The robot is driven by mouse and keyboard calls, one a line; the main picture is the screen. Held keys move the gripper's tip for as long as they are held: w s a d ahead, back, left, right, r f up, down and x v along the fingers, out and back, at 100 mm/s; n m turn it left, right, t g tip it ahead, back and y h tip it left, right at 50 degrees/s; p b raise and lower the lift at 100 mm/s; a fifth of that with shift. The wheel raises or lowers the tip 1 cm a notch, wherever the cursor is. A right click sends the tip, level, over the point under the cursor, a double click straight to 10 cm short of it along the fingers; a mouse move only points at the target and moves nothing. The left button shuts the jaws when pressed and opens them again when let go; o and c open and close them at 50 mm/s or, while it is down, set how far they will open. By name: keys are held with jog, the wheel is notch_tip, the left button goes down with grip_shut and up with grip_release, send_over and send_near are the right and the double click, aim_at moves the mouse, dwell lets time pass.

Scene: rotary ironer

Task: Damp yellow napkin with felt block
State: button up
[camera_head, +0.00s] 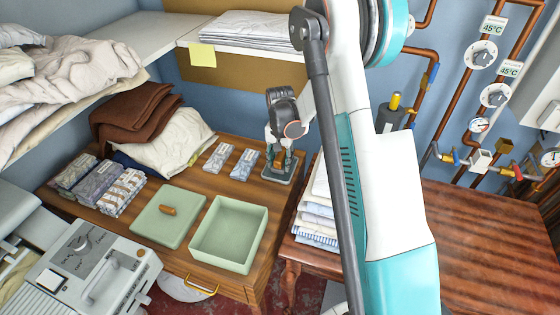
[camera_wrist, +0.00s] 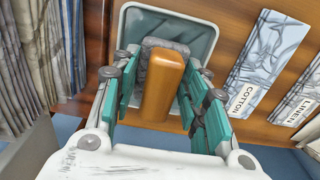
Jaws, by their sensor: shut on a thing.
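The felt block (camera_wrist: 163,85) has an orange-brown wooden handle and a grey pad. My gripper (camera_head: 279,158) is shut on the handle, with teal fingers on both sides in the wrist view (camera_wrist: 160,72). The block is at a small grey tray (camera_head: 277,178) on the wooden table. The tray's pale rim also shows behind the block in the wrist view (camera_wrist: 208,38). I cannot tell whether the pad touches the tray's bottom. A yellow square (camera_head: 203,55) is on the brown board below the shelf; I cannot tell whether it is the napkin.
Cards marked COTTON (camera_wrist: 245,85) and LINEN (camera_wrist: 300,100) lie beside the tray. An open green box (camera_head: 229,235) and its lid (camera_head: 168,218) are nearer. A cream cloth heap (camera_head: 170,143) lies left. Folded linens (camera_head: 316,220) stand right, beside my arm.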

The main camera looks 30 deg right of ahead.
jog(key=shift+r+p, duration=1.4)
jog(key=shift+r, duration=1.6)
